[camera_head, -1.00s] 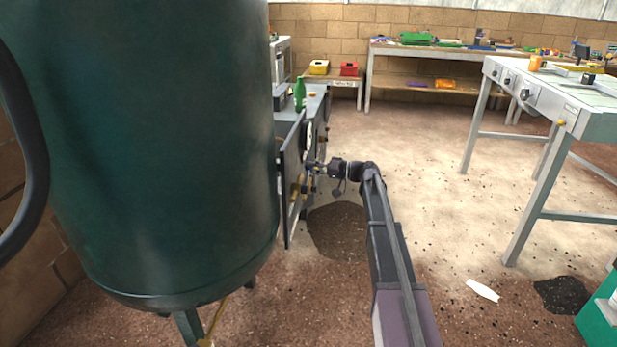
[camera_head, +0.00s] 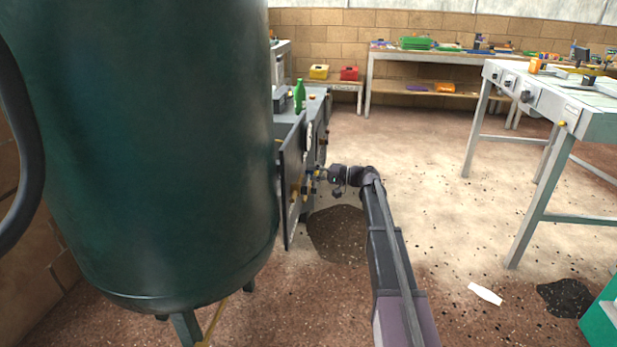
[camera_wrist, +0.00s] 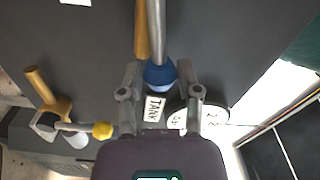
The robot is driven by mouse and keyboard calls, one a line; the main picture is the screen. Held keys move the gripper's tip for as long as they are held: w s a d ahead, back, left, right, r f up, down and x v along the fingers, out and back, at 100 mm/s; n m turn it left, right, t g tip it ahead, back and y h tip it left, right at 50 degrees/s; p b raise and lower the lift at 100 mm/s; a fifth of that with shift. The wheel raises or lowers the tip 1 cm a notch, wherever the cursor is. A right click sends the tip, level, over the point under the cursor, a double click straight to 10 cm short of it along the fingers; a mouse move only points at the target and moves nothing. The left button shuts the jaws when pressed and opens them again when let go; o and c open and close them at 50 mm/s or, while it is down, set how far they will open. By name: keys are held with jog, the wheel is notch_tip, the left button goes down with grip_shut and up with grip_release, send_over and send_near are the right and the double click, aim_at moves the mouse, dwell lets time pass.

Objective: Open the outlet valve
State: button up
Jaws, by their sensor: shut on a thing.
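In the wrist view my gripper (camera_wrist: 159,80) has its two fingers on either side of a blue ball knob (camera_wrist: 158,74), shut on it. A metal rod and a brass pipe (camera_wrist: 141,30) run up from behind the knob. A white label reading "TANK" (camera_wrist: 153,108) lies just below it. A second valve handle with a yellow ball knob (camera_wrist: 102,130) sits to the left, beside a brass fitting (camera_wrist: 50,105). Which knob is the outlet valve I cannot tell. In the head view my gripper (camera_head: 322,175) is at the dark valve panel (camera_head: 291,185), its fingers too small to make out.
A large green tank (camera_head: 150,150) fills the left of the head view, close to the panel. A grey worktable (camera_head: 550,110) stands at the right. A dark floor patch (camera_head: 338,235) and a white scrap (camera_head: 485,293) lie on the floor. The middle floor is open.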

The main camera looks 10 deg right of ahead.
jog(key=shift+f, duration=0.1)
jog(key=shift+w+f+m+b, duration=0.1)
jog(key=shift+f+m+b, duration=0.8)
jog(key=shift+m, duration=0.3)
jog(key=shift+r, duration=0.1)
jog(key=o, duration=0.9)
jog(key=shift+c, duration=0.2)
jog(key=shift+d, duration=0.1)
jog(key=shift+v, duration=1.95)
jog(key=v, duration=1.2)
